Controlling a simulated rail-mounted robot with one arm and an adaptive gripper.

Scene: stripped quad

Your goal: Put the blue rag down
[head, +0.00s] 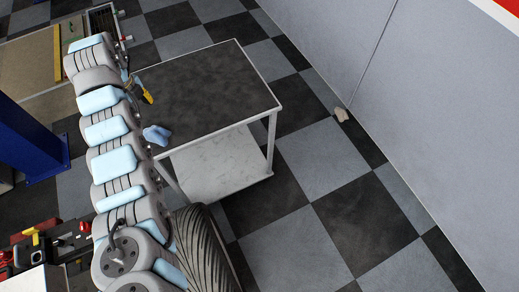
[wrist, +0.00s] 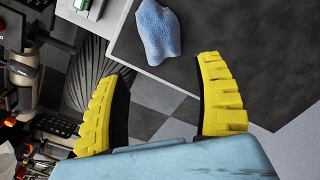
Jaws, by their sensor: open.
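The blue rag (head: 157,135) lies crumpled on the dark top of a metal cart (head: 215,80), at the cart's near left corner. In the wrist view the rag (wrist: 158,32) is at the top, ahead of the fingertips and apart from them. My gripper (head: 142,92) is over the left side of the cart, farther back than the rag and partly hidden by my arm. In the wrist view the yellow fingers of my gripper (wrist: 163,68) are spread wide with nothing between them.
The cart's lower shelf (head: 220,165) looks empty. A tyre (head: 200,245) stands at the cart's near side. A blue post (head: 30,145) stands at left. Most of the cart top is clear.

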